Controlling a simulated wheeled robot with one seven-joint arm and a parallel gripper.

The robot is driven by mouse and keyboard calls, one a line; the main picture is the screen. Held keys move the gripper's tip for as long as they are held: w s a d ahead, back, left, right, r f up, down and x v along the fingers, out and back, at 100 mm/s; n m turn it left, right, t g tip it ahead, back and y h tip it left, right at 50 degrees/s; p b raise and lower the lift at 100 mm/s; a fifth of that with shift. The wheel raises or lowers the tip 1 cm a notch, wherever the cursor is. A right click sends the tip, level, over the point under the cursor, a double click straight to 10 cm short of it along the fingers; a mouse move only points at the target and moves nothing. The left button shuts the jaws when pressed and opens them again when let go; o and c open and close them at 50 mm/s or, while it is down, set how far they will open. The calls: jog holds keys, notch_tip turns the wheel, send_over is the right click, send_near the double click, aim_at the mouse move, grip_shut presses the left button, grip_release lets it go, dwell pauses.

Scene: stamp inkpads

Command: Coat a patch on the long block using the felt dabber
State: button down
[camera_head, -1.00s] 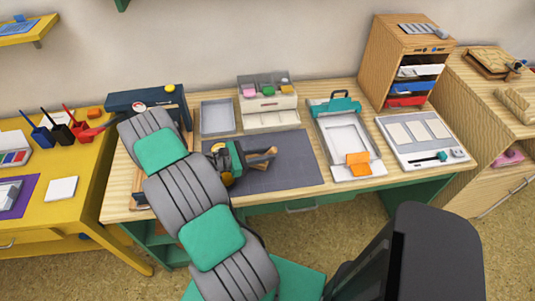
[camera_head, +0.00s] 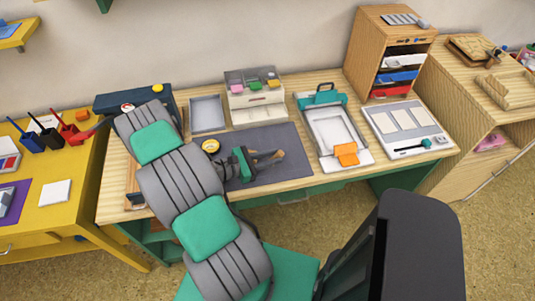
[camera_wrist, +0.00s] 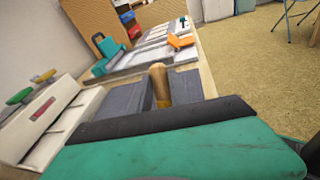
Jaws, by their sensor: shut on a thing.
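My gripper (camera_head: 268,158) is over the dark grey mat in the head view, pointing right. It is shut on a wooden-handled tool, seemingly the felt dabber; its rounded wooden handle (camera_wrist: 158,82) rises beyond the green and black gripper body in the wrist view. The felt end is hidden, so I cannot tell whether it touches anything. A yellow round tin or pad (camera_head: 211,146) lies on the mat's left part, beside my wrist. I cannot make out the long block for certain; my arm covers the left part of the bench.
The dark mat (camera_head: 290,145) is bare around its right side. A white drawer unit (camera_head: 254,98) and a grey tray (camera_head: 207,114) stand behind it. A white tray with green clamp (camera_head: 337,132), orange piece (camera_head: 347,154) and a white panel board (camera_head: 405,128) are at right.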

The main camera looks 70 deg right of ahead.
jog(key=shift+s+a, duration=0.15)
jog(key=shift+s, duration=0.4)
jog(key=shift+s+a, duration=0.15)
jog(key=shift+s, duration=0.4)
notch_tip(320, 180, up, 6)
jog(key=p, duration=0.5)
jog(key=shift+r+p, duration=1.35)
jog(key=shift+r, duration=0.15)
